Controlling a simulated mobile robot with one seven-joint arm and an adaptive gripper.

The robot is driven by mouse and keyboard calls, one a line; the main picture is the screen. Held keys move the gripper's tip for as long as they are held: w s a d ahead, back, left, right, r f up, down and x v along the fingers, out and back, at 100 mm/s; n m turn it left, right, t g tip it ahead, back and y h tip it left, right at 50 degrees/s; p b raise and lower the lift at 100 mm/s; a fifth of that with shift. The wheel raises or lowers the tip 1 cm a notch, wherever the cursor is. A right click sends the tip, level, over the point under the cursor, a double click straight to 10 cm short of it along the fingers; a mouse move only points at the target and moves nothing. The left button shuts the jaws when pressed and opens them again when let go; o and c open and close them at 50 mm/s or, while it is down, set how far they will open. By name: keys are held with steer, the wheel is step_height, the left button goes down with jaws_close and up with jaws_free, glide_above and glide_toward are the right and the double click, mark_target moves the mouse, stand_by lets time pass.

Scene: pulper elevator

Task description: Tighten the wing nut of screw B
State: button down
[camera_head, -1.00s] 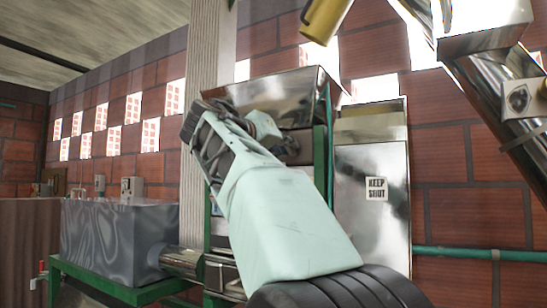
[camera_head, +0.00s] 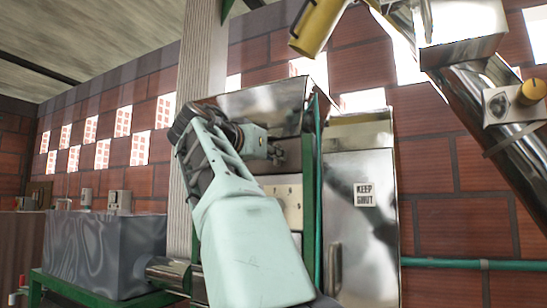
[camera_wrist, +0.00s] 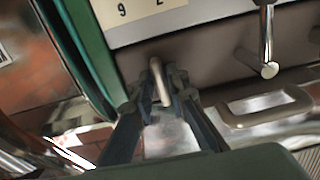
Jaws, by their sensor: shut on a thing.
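In the wrist view my gripper (camera_wrist: 158,92) has its two dark fingers on either side of a short, bent metal rod (camera_wrist: 159,80) in front of a brown-grey machine face. It is shut on this rod. I cannot tell whether the rod is part of screw B or its wing nut; no screw letter is readable. In the head view my gripper (camera_head: 276,152) is against the machine, under its metal hopper (camera_head: 270,100), and the rod is hidden or too small to see there.
A pale number panel (camera_head: 290,203) sits below my gripper in the head view. Right of the held rod are another metal rod (camera_wrist: 268,45) and a loop handle (camera_wrist: 265,107). A green post (camera_wrist: 82,45) stands close on the left. A "KEEP SHUT" cabinet (camera_head: 350,255) stands to the right.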

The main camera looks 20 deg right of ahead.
stand_by(0.3)
steer(key=c, duration=1.9)
jaws_free()
steer(key=shift+a, duration=0.1)
steer(key=v, duration=1.2)
